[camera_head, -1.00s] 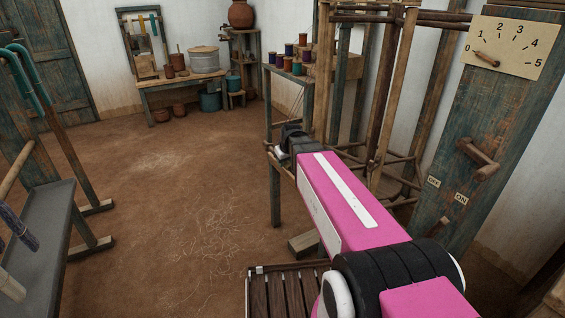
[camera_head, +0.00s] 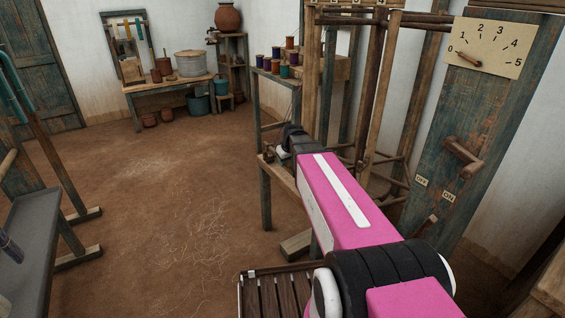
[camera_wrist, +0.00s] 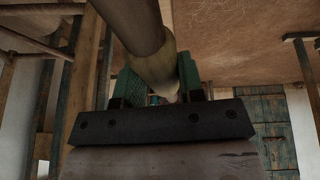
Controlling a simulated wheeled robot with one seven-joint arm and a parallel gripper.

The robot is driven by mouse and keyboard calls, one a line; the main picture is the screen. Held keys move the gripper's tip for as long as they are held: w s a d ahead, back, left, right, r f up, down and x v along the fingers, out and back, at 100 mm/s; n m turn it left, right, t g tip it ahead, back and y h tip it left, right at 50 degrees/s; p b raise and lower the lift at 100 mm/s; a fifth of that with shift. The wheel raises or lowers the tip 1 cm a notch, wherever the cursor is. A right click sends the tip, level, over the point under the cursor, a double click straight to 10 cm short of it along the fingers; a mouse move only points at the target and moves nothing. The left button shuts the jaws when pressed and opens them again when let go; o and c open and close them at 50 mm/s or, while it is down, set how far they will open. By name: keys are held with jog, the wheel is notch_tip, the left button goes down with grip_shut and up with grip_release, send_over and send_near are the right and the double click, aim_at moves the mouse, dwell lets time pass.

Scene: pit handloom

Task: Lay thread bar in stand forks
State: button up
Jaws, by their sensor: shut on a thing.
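In the wrist view, my gripper (camera_wrist: 155,82) has green finger pads on either side of a round wooden bar (camera_wrist: 152,62), and is shut on it. The bar runs from the upper left toward the lower middle, dark brown at its near part and paler further along; its far end is hidden between the fingers. I cannot make out the stand forks for certain in either view.
The wooden loom frame (camera_head: 375,90) stands close past my arm, with thread spools (camera_head: 275,62) on a shelf. A blue post with a dial board (camera_head: 490,48) and lever (camera_head: 463,158) is at right. A grey bench (camera_head: 32,235) is at left.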

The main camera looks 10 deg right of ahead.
jog(key=shift+w+d, duration=0.35)
jog(key=shift+d, duration=0.4)
jog(key=shift+d+f, duration=0.1)
jog(key=shift+f, duration=2.45)
jog(key=o, duration=1.1)
